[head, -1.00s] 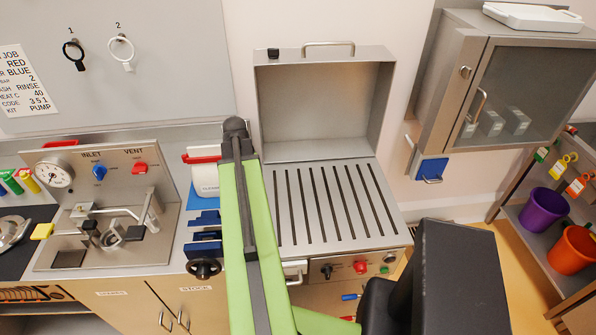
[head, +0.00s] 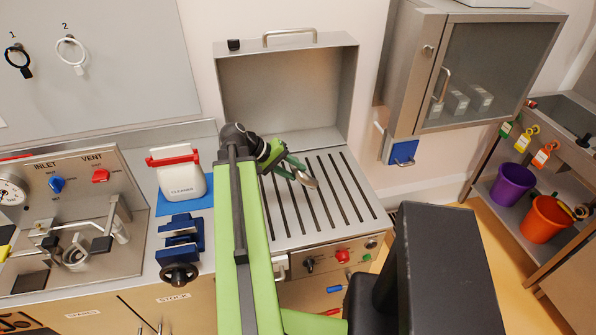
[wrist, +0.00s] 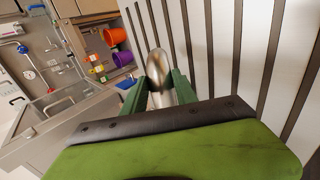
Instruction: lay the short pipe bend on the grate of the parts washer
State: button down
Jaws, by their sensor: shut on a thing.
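My gripper (head: 284,169) is over the left part of the slotted grate (head: 345,205) of the parts washer, whose lid (head: 285,95) stands open. Its green fingers are shut on the short pipe bend (head: 306,179), a shiny metal piece. In the wrist view the pipe bend (wrist: 158,66) sticks out beyond the fingertips (wrist: 160,88), with the grate's slots (wrist: 235,60) to the right. I cannot tell whether the bend touches the grate.
A white cleaner bottle with a red handle (head: 180,175) and a blue vise (head: 181,240) stand left of the washer. A wall cabinet (head: 470,75) is at the right. Purple (head: 512,184) and orange (head: 545,217) buckets sit on a shelf. The grate's right side is clear.

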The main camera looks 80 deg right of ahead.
jog(key=shift+s+d+r+g, duration=0.2)
jog(key=shift+s+r+g, duration=0.15)
jog(key=shift+s, duration=0.4)
notch_tip(320, 180, down, 8)
jog(key=b, duration=0.7)
jog(key=shift+r+b, duration=0.15)
jog(key=shift+b, duration=0.2)
jog(key=c, duration=0.9)
grip_release()
jog(key=shift+w+r, duration=0.1)
jog(key=p+v, duration=1.1)
jog(key=v, duration=0.6)
jog(key=shift+a+r+p, duration=0.15)
jog(key=shift+a+p, duration=0.05)
jog(key=shift+p, duration=0.2)
